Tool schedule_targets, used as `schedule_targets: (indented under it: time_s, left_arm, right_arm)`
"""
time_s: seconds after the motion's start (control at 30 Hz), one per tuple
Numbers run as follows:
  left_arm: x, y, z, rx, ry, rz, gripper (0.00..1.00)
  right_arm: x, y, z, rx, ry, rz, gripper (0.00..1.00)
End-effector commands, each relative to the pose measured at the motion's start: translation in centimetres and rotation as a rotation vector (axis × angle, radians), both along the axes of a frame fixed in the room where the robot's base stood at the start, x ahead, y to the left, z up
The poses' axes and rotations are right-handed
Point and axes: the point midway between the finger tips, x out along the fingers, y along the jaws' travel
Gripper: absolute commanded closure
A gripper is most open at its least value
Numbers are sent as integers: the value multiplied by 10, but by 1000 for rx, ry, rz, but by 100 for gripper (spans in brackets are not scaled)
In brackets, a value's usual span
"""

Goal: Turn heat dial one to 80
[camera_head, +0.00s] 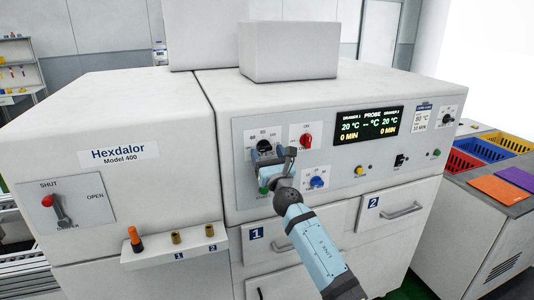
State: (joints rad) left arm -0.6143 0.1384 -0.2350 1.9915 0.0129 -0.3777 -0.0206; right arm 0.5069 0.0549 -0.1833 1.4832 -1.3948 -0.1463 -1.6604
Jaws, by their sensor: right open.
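A black dial (264,146) with numbers around it sits at the upper left of the control panel (350,145). The number at its top looks like 80, but its pointer setting is too small and too covered to read. My right gripper (279,159) is right in front of the dial's lower side and hides part of it. Its jaws are open; I cannot tell whether they touch the dial. The display (368,126) reads 20 °C and 0 MIN for both drawers. My left gripper is not in view.
A red knob (306,141) and a blue knob (316,182) are close to the right of my gripper. Another black dial (447,118) is at the panel's far right. Drawers one (257,233) and two (373,202) are shut below. A red-handled lever (60,211) is at the left.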

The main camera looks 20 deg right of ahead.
Motion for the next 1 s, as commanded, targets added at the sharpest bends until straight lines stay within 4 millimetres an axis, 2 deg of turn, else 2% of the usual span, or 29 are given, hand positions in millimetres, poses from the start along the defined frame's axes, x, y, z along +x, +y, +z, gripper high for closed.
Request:
schedule_targets:
  time_s: [0.37,0.47,0.6,1.0]
  left_arm:
    - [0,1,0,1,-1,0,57]
    - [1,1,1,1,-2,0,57]
    - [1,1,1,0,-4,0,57]
    - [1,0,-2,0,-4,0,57]
  right_arm:
    - [7,0,3,0,0,0,30]
    - [7,0,3,0,0,0,48]
    - [6,0,3,0,0,0,79]
    - [6,1,2,64,2,-1,79]
